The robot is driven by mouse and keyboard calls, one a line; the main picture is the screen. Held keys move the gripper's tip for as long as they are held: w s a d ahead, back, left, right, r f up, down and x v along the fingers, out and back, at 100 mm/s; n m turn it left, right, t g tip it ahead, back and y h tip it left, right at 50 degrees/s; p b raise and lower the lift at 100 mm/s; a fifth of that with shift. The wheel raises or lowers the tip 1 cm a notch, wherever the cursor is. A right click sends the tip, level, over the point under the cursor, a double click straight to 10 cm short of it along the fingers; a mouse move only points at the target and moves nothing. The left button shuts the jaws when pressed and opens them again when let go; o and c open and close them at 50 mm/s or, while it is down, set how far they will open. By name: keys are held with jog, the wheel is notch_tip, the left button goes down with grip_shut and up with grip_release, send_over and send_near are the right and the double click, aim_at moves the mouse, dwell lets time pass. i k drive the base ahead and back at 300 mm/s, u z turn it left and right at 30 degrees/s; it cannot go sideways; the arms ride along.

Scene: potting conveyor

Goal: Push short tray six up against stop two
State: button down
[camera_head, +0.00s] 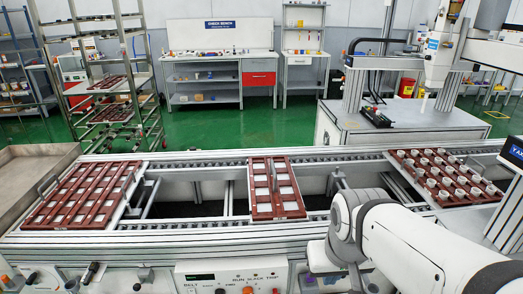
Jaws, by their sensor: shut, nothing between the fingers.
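A short reddish-brown tray (261,208) with pale square inserts lies across the middle of the conveyor. A grey upright piece (274,177) shows at its middle; I cannot tell whether it is a handle or a stop. No number is readable on the tray. To its right, a small grey metal piece (340,179) stands by the conveyor opening, apart from the tray. It may be a stop, but no label shows. My white arm reaches in from the lower right; my gripper is not visible, and its place relative to the tray cannot be told.
A wider brown tray (75,222) with pale inserts lies on the conveyor's left. Another tray (466,199) full of white cups is on the right. Open gaps separate them from the short tray. A control panel (232,277) is at the front; a steel table (22,176) stands left.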

aim_at(275, 195)
jog(key=i, duration=0.9)
jog(key=u, duration=0.05)
